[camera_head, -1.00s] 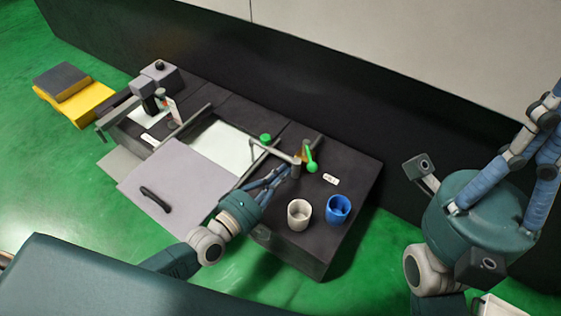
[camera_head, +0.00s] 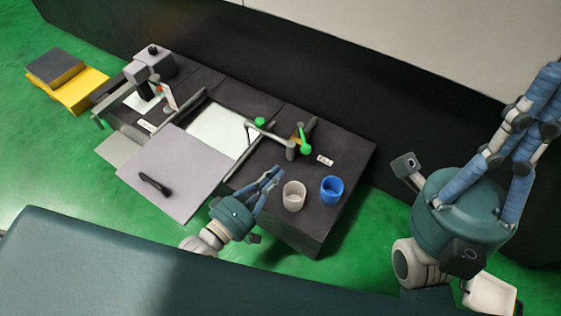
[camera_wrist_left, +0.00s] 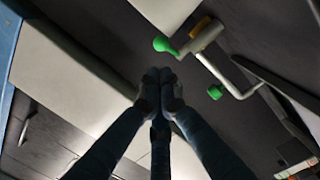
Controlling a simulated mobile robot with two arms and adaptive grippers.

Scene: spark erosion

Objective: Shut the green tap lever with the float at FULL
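The green tap lever (camera_head: 305,146) with its ball end stands on a brass-coloured tap at the machine's back right. Its ball also shows in the left wrist view (camera_wrist_left: 163,44). The green float (camera_head: 260,121) sits at the end of a grey bent arm (camera_head: 272,135), over the tank edge; in the left wrist view (camera_wrist_left: 215,91) it is right of the fingers. My left gripper (camera_head: 274,173) is in front of the grey post, apart from the lever, with its fingertips together and empty. My right gripper (camera_head: 546,76) is raised far right; its fingertips' opening is unclear.
A white cup (camera_head: 293,196) and a blue cup (camera_head: 332,190) stand on the dark ledge (camera_head: 312,222) right of my left gripper. A small label (camera_head: 325,160), unreadable, lies near the tap. A grey panel (camera_head: 175,172) with a black handle is at the left.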

